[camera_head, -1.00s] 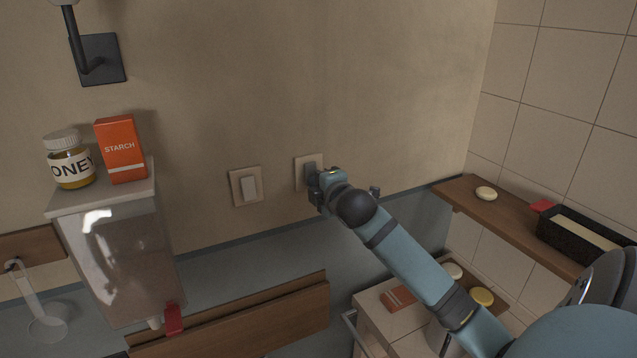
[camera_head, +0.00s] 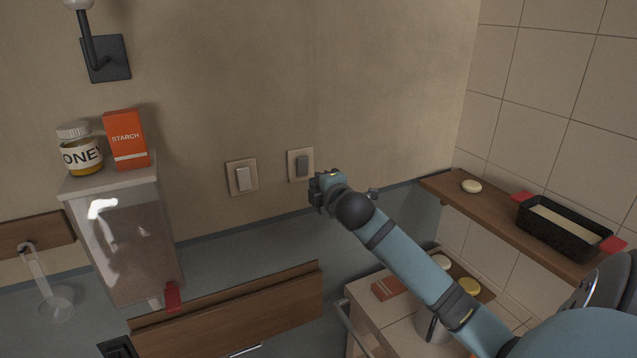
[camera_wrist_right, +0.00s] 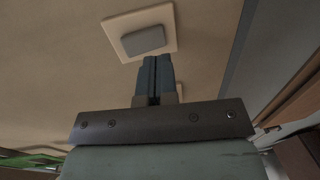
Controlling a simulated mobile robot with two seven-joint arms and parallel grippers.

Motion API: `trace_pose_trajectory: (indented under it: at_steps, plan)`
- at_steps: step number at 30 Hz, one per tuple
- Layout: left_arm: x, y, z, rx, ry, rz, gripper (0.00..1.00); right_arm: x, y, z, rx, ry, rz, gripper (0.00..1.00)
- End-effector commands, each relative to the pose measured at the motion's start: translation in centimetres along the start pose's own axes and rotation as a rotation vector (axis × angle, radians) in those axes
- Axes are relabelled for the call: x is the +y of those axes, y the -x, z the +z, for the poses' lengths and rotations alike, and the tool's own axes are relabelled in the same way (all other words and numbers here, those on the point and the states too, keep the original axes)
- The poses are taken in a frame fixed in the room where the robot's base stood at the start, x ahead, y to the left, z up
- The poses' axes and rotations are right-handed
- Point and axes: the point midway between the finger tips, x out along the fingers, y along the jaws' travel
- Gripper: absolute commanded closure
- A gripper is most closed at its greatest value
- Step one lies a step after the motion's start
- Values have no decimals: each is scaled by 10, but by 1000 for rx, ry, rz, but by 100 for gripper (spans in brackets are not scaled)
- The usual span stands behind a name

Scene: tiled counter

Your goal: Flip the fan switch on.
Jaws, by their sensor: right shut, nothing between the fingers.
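Two wall switches sit side by side on the beige wall, each on a pale square plate. The left one has a white rocker (camera_head: 242,178); the right one has a dark grey rocker (camera_head: 302,165). No label tells which is the fan switch. In the right wrist view a plate with a grey rocker (camera_wrist_right: 144,40) lies just beyond my closed fingertips (camera_wrist_right: 155,62). The rockers' exact tilt is hard to tell. My left gripper is not in view.
A dispenser box (camera_head: 120,240) at left carries a honey jar (camera_head: 81,150) and a starch box (camera_head: 127,140). A wooden shelf (camera_head: 500,219) at right holds a black loaf pan (camera_head: 563,230). The wall around the switches is clear.

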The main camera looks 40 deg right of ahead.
Motion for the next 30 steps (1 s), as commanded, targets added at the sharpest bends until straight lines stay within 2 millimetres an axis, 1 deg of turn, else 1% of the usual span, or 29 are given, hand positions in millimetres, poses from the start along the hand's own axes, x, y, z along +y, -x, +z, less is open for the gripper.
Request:
trace_pose_trajectory:
  at_steps: [1, 6, 9, 12, 15, 18, 30]
  plan:
    - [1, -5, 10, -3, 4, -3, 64, -9, 14, 0, 1, 3, 0, 100]
    - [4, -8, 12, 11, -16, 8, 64, -20, 53, 0, 1, 3, 1, 100]
    - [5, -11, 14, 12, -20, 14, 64, -25, 71, 0, 1, 3, -1, 100]
    - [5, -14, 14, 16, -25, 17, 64, -27, 84, 0, 1, 1, 0, 100]
    - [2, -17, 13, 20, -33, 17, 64, -28, 92, 0, 0, 1, 0, 100]
    - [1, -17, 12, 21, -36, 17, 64, -28, 96, 0, 0, 1, 0, 100]
    - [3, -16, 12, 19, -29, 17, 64, -28, 96, 0, 0, 1, 1, 100]
